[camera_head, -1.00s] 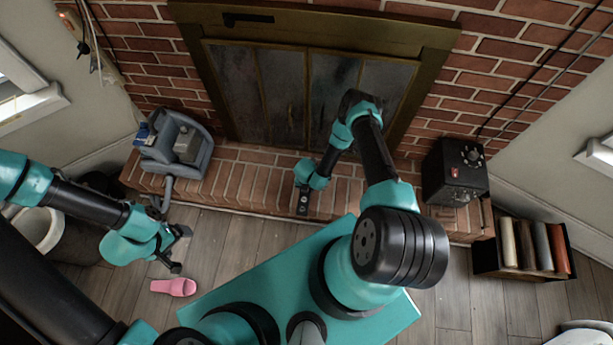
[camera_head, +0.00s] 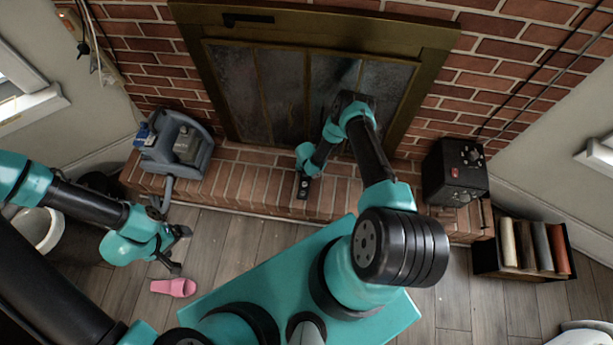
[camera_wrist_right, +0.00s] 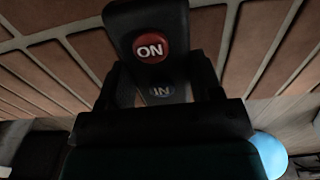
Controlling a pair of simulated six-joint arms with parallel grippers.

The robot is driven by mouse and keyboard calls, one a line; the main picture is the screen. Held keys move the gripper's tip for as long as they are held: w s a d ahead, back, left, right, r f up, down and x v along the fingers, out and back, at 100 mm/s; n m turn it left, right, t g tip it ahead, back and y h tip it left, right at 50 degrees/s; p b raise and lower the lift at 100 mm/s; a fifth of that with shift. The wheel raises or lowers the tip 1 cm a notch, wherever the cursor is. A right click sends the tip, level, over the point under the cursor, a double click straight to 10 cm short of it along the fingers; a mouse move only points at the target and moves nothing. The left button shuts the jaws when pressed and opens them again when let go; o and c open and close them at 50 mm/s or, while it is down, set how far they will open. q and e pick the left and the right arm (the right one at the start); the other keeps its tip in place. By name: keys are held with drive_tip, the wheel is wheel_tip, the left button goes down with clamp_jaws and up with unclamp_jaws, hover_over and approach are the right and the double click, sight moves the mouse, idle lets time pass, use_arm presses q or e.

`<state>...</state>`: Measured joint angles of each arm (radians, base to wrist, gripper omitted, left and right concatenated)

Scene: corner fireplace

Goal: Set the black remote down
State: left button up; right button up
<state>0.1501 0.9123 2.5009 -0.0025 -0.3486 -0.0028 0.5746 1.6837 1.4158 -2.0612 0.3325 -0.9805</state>
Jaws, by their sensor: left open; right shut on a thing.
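The black remote (camera_wrist_right: 150,25) with a red ON button shows close up in the right wrist view, between the fingers of my right gripper (camera_wrist_right: 160,90). In the head view the remote (camera_head: 303,188) is a small dark shape over the brick hearth (camera_head: 262,187), at the end of my right arm. My right gripper is shut on it; the gripper hides its lower part. I cannot tell whether the remote touches the bricks. My left gripper (camera_head: 180,250) is open and empty above the wooden floor, near the pink slipper-like thing.
A grey vacuum-like machine (camera_head: 178,145) stands on the hearth's left and a black heater-like box (camera_head: 455,172) on its right. A book crate (camera_head: 487,258) stands at the right. The pink thing (camera_head: 174,287) lies on the floor. The hearth's middle is mostly bare.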

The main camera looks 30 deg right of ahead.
drive_tip(key=shift+s+f, duration=0.1)
drive_tip(key=shift+f, duration=1.55)
drive_tip(key=shift+f, duration=0.15)
drive_tip(key=o, duration=1.1)
wheel_tip(320, 180, up, 12)
drive_tip(key=shift+r, duration=0.15)
drive_tip(key=shift+a, duration=0.1)
drive_tip(key=shift+r, duration=0.1)
